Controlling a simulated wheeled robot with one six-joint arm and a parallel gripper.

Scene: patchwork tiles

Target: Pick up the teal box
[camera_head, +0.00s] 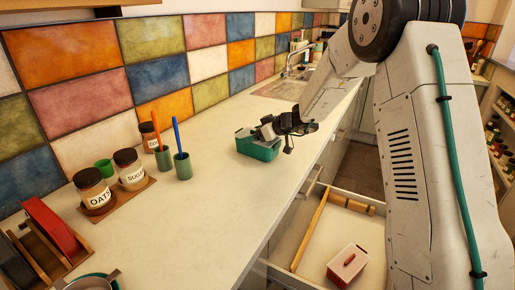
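The teal box (257,149) sits on the pale counter, near its front edge, in the middle of the view. Its upper right part is hidden by my gripper. My gripper (268,133) is right over the box, its dark body and lighter end reaching the top of the box from the right. It is small and dark here, so I cannot tell whether the fingers are open or shut, or whether they touch the box.
Several jars (93,189) and two green cups (182,165) with brushes or sticks stand on the counter at left. A red item stands in a wooden rack (50,240) at lower left. Below the counter, an open drawer (322,237) holds a red-and-white box (347,265).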

